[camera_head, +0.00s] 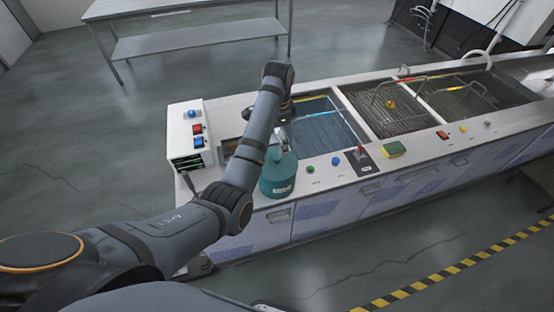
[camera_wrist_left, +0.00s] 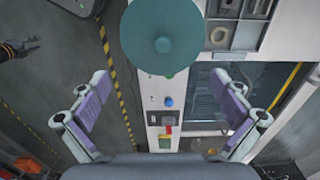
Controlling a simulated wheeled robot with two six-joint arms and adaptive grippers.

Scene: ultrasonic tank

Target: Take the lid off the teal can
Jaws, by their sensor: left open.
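The teal can (camera_head: 277,180) stands on the counter at the front edge of the tank unit; my left forearm crosses in front of its left side. In the left wrist view its round teal lid (camera_wrist_left: 163,25) shows from above with a small knob at its middle; the lid is on the can. My left gripper (camera_wrist_left: 163,88) is open and empty, its two pads wide apart, with the lid ahead of it and not between the pads. In the head view the left gripper (camera_head: 282,122) is above the can, partly hidden by my wrist. A dark part at the wrist view's left edge may be my right gripper (camera_wrist_left: 18,48).
A white control box (camera_head: 188,140) with switches stands left of the can. A blue-tinted basin (camera_head: 325,128) lies behind it.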

